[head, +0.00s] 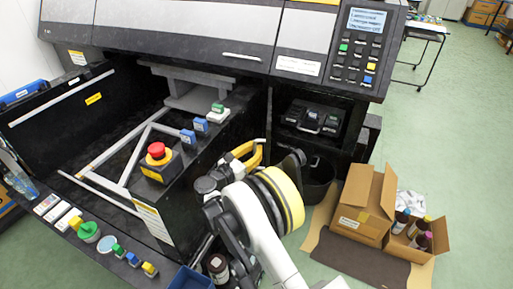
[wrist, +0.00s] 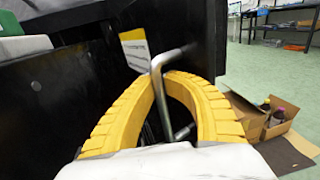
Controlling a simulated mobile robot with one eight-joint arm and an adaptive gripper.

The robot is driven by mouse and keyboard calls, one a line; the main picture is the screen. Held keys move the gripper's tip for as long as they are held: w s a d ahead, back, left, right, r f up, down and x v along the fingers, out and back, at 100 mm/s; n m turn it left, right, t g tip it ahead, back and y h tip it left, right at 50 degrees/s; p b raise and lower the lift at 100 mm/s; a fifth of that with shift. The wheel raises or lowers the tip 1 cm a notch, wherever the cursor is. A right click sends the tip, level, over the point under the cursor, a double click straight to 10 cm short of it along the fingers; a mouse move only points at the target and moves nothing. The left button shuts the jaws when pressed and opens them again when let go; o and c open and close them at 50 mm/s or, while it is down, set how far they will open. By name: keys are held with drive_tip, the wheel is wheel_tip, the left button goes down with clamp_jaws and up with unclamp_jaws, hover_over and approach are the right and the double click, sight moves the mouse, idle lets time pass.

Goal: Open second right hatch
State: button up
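The black machine (head: 110,120) fills the left and middle of the head view. My gripper (head: 248,155) has yellow ribbed fingers and is at the machine's right part, beside an open shelf bay. In the wrist view my gripper (wrist: 166,76) has its fingertips close together around a bent metal handle (wrist: 160,95). The handle stands out from a dark panel (wrist: 75,105), which seems to be the hatch. A white and yellow label (wrist: 136,48) is on the dark surface behind. In the head view my arm and gripper hide the handle and most of the hatch front.
A red emergency button (head: 156,150) and several coloured buttons sit on the machine's ledges. The right bay holds a black case (head: 312,118). Cardboard boxes (head: 365,200) with bottles stand on the floor at right, near a dark mat (head: 360,255).

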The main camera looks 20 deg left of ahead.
drive_tip(key=o, duration=0.4)
drive_tip(key=shift+s, duration=0.1)
drive_tip(key=v, duration=0.7)
drive_tip(key=shift+s, duration=0.2)
drive_tip(key=shift+a, duration=0.1)
